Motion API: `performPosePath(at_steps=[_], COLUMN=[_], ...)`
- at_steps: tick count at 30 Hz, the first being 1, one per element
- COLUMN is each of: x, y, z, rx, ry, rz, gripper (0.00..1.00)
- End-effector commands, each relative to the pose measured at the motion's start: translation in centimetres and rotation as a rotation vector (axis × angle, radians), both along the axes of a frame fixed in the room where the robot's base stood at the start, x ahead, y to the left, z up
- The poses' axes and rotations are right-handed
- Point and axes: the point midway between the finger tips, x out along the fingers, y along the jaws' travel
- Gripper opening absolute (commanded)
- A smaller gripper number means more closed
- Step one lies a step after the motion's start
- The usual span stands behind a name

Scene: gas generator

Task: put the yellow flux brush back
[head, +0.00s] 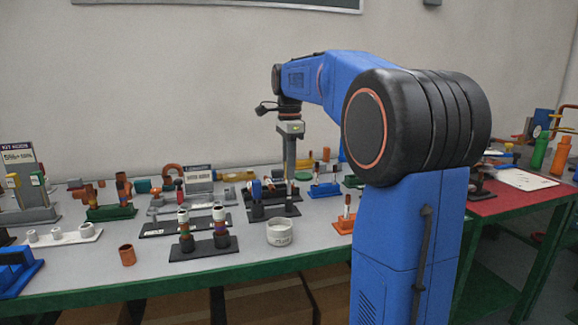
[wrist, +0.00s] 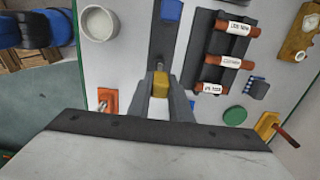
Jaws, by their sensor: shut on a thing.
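The yellow flux brush (wrist: 160,84) shows as a yellow block between the fingers of my gripper (wrist: 159,92) in the wrist view. My gripper is shut on it. Below it runs a dark grey stand (wrist: 163,45), with a blue piece (wrist: 171,10) standing at its far end. In the head view my gripper (head: 290,182) points straight down over the grey table, at the dark stand (head: 262,212) with blue-handled pieces (head: 256,188). The yellow brush is not clear in that view. I cannot tell whether it touches the stand.
A white cup (head: 279,232) stands in front of the stand. A rack of labelled copper tubes (wrist: 223,62) lies to the right in the wrist view, with a green disc (wrist: 235,116). An orange holder (head: 346,222) is close by. Several other holders crowd the table.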

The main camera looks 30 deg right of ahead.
Motion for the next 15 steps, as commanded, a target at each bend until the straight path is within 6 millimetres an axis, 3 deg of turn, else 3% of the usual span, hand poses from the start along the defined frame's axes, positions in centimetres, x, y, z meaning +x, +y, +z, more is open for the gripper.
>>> performPosePath(at_steps=[15], x=[0.0], y=[0.0], z=[-1.3], rx=[0.000], ry=[0.000], rz=[0.000], gripper=[0.02])
